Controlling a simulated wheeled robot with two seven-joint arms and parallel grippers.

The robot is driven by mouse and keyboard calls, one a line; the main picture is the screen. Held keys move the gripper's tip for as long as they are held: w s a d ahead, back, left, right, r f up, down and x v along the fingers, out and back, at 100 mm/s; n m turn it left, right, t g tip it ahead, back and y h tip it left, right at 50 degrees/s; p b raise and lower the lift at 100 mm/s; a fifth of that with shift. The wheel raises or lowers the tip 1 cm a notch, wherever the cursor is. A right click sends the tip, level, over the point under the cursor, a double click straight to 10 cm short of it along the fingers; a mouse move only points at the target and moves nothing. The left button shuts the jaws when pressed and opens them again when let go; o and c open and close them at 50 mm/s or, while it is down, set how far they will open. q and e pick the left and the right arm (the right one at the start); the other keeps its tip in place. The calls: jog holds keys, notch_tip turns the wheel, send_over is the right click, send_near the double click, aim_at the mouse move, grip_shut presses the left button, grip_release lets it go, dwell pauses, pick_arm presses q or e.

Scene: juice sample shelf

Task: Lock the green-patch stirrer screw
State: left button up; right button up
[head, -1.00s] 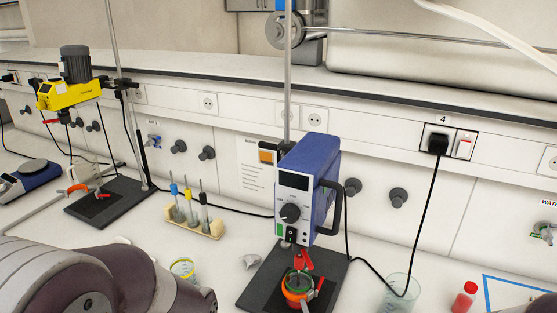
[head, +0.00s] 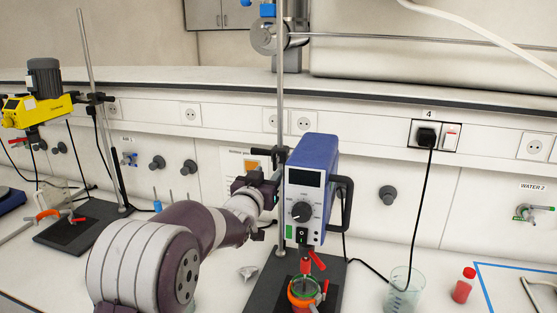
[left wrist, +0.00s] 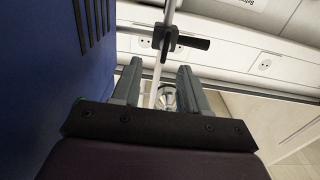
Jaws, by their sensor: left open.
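The blue stirrer (head: 316,190) with a small green patch on its lower front hangs on a vertical metal rod (head: 281,80) at the middle of the head view. A black clamp (head: 282,155) with a screw sits on the rod behind it. In the left wrist view, the black screw handle (left wrist: 190,43) points right from the rod, beyond the fingertips. My left gripper (head: 276,178) is open, left of the stirrer and just below the clamp; its fingers (left wrist: 160,76) show empty in the left wrist view. The stirrer's blue side (left wrist: 55,70) is close on the left there.
Below the stirrer a green-rimmed vessel (head: 304,291) stands on a black base plate. A glass beaker (head: 401,290) and a red bottle (head: 464,286) stand to the right. A yellow stirrer (head: 37,108) is at the left. A black cable loops right of the blue stirrer.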

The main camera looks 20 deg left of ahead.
aim_at(274, 163)
pick_arm(q)
jog(key=w, duration=0.2)
jog(key=w+p, duration=0.1)
jog(key=w, duration=0.1)
jog(key=w+p, duration=0.1)
jog(key=w, duration=0.2)
jog(key=shift+a+r, duration=0.1)
jog(key=shift+a, duration=0.25)
jog(key=shift+w+d, duration=0.2)
jog(key=shift+w, duration=0.2)
jog(key=shift+a, duration=0.15)
pick_arm(e)
jog(key=r, duration=0.3)
jog(key=shift+a+r, duration=0.25)
jog(key=shift+a, duration=0.1)
pick_arm(q)
grip_shut()
